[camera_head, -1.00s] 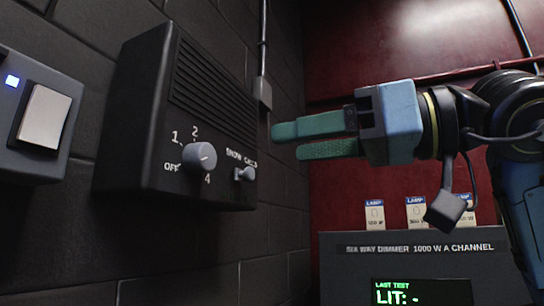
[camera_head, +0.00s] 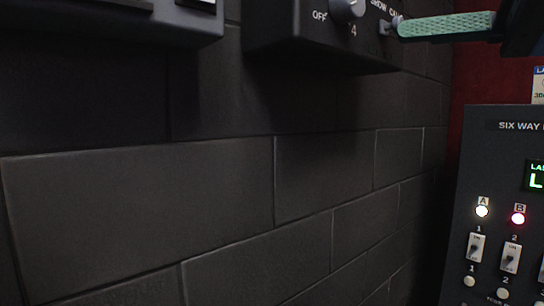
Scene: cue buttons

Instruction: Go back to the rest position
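My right gripper (camera_head: 445,27) shows only partly at the top right edge. One green, textured finger points left, and its tip appears beside or over the small show-call switch (camera_head: 386,26); contact cannot be told. The other finger is not visible, so its opening is unclear. The black wall box (camera_head: 275,40) carries the round grey knob (camera_head: 346,9) with "OFF" and "4" marks; its upper part is cut off. My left gripper is not in view.
A grey box (camera_head: 110,30) is cut off at upper left. The dark block wall (camera_head: 140,210) between is bare.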

